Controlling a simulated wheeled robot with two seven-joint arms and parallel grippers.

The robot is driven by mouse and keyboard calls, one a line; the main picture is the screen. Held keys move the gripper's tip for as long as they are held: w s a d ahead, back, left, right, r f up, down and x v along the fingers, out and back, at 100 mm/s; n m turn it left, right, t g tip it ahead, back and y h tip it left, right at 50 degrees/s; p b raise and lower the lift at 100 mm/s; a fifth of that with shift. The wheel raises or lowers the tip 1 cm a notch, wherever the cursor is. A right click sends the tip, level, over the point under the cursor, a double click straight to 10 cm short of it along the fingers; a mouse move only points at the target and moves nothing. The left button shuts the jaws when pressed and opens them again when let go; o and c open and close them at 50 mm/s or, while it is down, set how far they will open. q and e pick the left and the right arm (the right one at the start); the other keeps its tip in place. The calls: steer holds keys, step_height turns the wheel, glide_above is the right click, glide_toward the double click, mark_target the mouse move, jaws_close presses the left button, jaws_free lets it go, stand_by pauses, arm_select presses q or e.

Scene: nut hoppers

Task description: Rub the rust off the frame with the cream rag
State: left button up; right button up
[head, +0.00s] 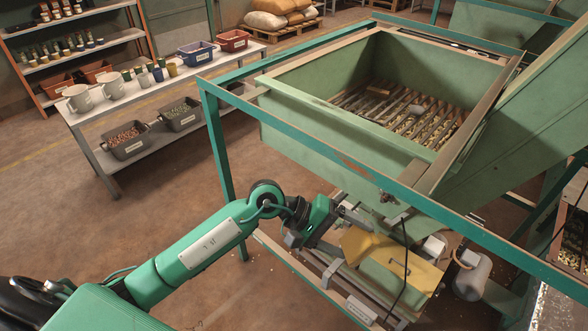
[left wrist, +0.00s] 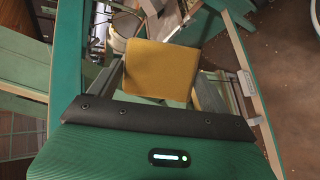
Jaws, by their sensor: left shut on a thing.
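My left gripper (head: 338,232) reaches in from the left, below the hopper's front beam. It is shut on the cream rag (head: 360,245), which looks like a flat yellowish pad at the fingers. In the left wrist view the rag (left wrist: 160,70) shows as a plain mustard square beyond the dark edge of my gripper. The green frame (head: 300,121) runs around the hopper. A reddish-brown rust patch (head: 357,163) shows on its front beam, above and apart from my gripper. My right gripper is not in view.
The green hopper (head: 290,115) holds a slatted grate. Below it are a green box with a handle (head: 398,268), a hanging black cable (head: 404,250) and a pale cylinder (head: 472,275). A shelf table (head: 150,90) with bins and mugs stands back left. Floor left of the frame is clear.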

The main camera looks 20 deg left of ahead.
arm_select(q)
steer(key=w+a+r+n+t+p, duration=0.3)
steer(key=a+r+n+t, duration=0.2)
steer(key=a+r+t, duration=0.55)
steer(key=w+a+f+p, duration=0.1)
steer(key=w, duration=0.5)
steer(key=shift+p, duration=0.35)
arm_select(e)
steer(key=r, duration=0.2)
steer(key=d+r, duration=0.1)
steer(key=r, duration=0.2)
arm_select(q)
steer(key=shift+f+t, duration=0.1)
steer(key=shift+t, duration=0.15)
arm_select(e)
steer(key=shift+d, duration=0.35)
arm_select(q)
steer(key=shift+w+d+b, duration=0.35)
steer(key=shift+w, duration=0.55)
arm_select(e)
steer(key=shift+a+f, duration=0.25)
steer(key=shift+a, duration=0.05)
